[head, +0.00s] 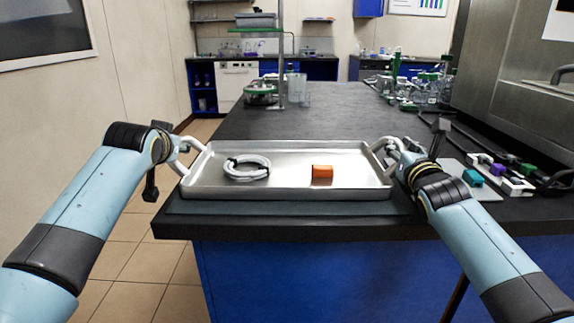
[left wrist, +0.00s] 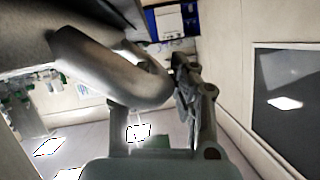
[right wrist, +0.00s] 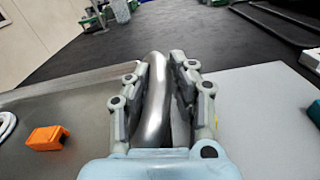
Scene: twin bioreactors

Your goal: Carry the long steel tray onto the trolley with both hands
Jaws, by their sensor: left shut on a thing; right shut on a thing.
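The long steel tray (head: 285,182) is at the front end of the black bench, over a dark green mat. It looks level. A coiled white tube (head: 247,168) and an orange block (head: 322,172) lie in it. My left gripper (head: 182,150) is at the tray's left handle, shut on it; the handle (left wrist: 125,75) fills much of the left wrist view. My right gripper (head: 388,152) is shut on the right handle; in the right wrist view the handle (right wrist: 156,95) runs between the fingers. No trolley shows in any view. I cannot tell whether the tray touches the mat.
The black bench (head: 300,110) stretches away behind the tray, with glassware (head: 425,88) at its far right. A white rack with coloured blocks (head: 500,174) lies right of my right gripper. Tiled floor (head: 130,240) is open left of the bench.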

